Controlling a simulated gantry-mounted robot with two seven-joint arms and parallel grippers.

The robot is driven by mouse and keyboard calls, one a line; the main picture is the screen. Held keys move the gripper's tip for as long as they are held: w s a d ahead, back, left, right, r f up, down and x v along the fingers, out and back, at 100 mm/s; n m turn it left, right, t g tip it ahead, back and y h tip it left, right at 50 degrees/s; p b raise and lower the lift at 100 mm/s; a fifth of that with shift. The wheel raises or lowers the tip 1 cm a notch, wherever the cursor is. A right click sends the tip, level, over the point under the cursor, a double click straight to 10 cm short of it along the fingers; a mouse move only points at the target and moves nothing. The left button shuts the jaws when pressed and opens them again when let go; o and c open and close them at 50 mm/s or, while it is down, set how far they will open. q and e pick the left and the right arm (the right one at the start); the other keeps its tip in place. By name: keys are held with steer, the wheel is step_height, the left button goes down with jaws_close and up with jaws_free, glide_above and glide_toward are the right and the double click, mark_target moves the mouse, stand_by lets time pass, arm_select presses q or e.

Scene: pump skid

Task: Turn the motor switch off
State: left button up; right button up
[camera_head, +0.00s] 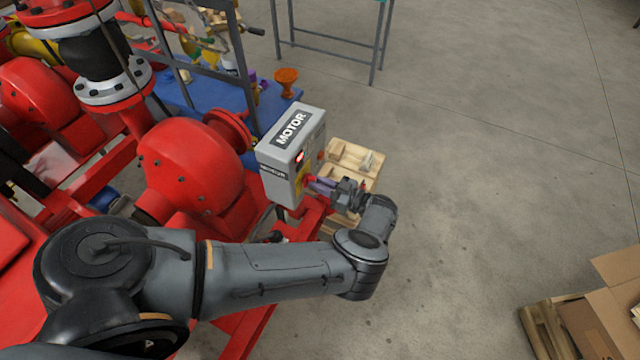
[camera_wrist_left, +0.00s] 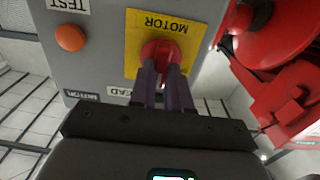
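The grey control box (camera_head: 291,150) with a "MOTOR" label on top stands on the red skid. In the left wrist view, the motor switch (camera_wrist_left: 160,49) is a red rotary knob on a yellow plate (camera_wrist_left: 191,36) marked "MOTOR", seen upside down. My left gripper (camera_head: 318,184) reaches the box face from the right. Its two dark fingers (camera_wrist_left: 163,75) lie close together on either side of the knob's grip and appear closed on it. They partly hide the knob, so its exact angle is hard to read. My right gripper is in neither view.
An orange test button (camera_wrist_left: 71,38) sits beside the yellow plate. Red pump housings (camera_head: 195,165) crowd the left. A wooden pallet (camera_head: 352,165) stands behind my gripper, and a cardboard box (camera_head: 615,275) is at lower right. Open concrete floor lies to the right.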

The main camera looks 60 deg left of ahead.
arm_select(q)
jaws_close()
steer(key=shift+n, duration=0.3)
steer(key=n+b, duration=0.2)
steer(key=n, duration=0.3)
steer(key=n+b, duration=0.1)
steer(key=n, duration=0.5)
steer(key=n+b, duration=0.2)
steer(key=n, duration=0.4)
steer(key=shift+s+d+f+b, duration=0.15)
steer(key=shift+s+f+b, duration=0.1)
steer(key=shift+b, duration=0.1)
steer(key=shift+n, duration=0.3)
steer(key=o, duration=0.6)
jaws_free()
